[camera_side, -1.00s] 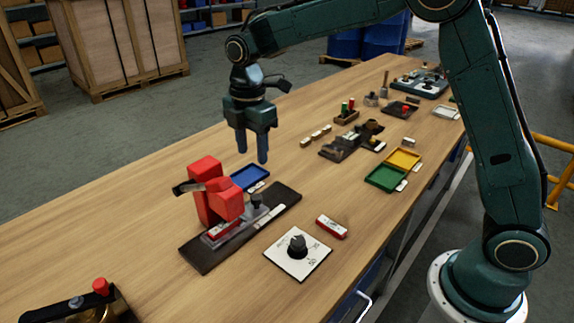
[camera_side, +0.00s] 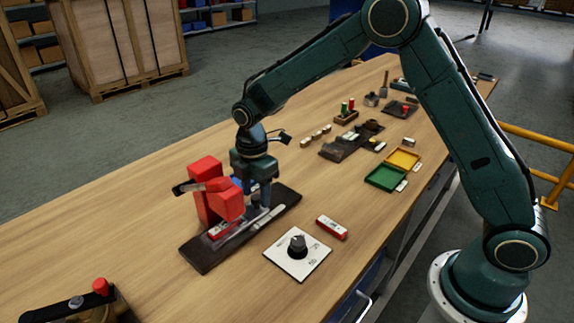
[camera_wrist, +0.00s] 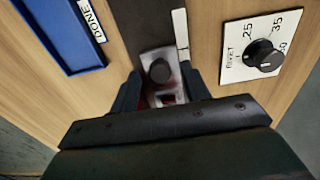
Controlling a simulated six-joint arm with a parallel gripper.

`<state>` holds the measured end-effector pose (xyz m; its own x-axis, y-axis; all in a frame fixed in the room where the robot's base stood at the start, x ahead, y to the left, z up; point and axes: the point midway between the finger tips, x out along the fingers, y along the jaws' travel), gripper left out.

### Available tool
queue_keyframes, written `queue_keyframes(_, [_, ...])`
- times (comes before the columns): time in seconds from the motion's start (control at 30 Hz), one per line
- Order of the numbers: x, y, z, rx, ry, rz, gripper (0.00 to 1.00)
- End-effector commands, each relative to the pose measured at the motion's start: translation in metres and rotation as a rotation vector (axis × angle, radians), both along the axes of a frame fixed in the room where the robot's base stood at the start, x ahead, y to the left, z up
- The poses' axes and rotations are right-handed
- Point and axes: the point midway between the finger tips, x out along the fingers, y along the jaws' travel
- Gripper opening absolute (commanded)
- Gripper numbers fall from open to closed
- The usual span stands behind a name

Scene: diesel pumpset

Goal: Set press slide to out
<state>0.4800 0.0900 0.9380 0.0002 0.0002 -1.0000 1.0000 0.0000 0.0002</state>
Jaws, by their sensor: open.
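The press has a red body (camera_side: 210,195) on a dark base plate (camera_side: 200,255). Its grey slide with a dark round knob (camera_wrist: 160,71) lies along the base in the wrist view. My gripper (camera_side: 259,200) is down at the slide, on the side of the red body toward the base's far right end. In the wrist view its two fingers (camera_wrist: 160,92) stand open, one on each side of the slide near the knob. Whether they touch it I cannot tell. In the side view the gripper hides the knob.
A white dial plate with a black knob (camera_side: 298,246) and a red-and-white block (camera_side: 331,228) lie right of the press. A blue tray (camera_wrist: 62,35) marked DONE is close by on the other side. Green (camera_side: 385,178) and yellow (camera_side: 403,159) trays lie farther back.

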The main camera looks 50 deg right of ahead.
Motion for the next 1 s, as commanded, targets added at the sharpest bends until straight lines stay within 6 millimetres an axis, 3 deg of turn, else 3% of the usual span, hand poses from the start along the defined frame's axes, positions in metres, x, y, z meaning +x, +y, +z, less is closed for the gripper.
queue_keyframes(0.33, [0.0,0.0,-0.003,0.0,0.0,0.0,0.45])
queue_keyframes(0.57, [0.0,0.0,-0.003,0.0,0.0,0.0,0.0])
queue_keyframes(0.83, [0.0,-0.006,-0.002,0.0,0.0,-0.001,0.0])
queue_keyframes(1.0, [0.0,-0.029,-0.002,0.0,0.0,-0.005,0.0])
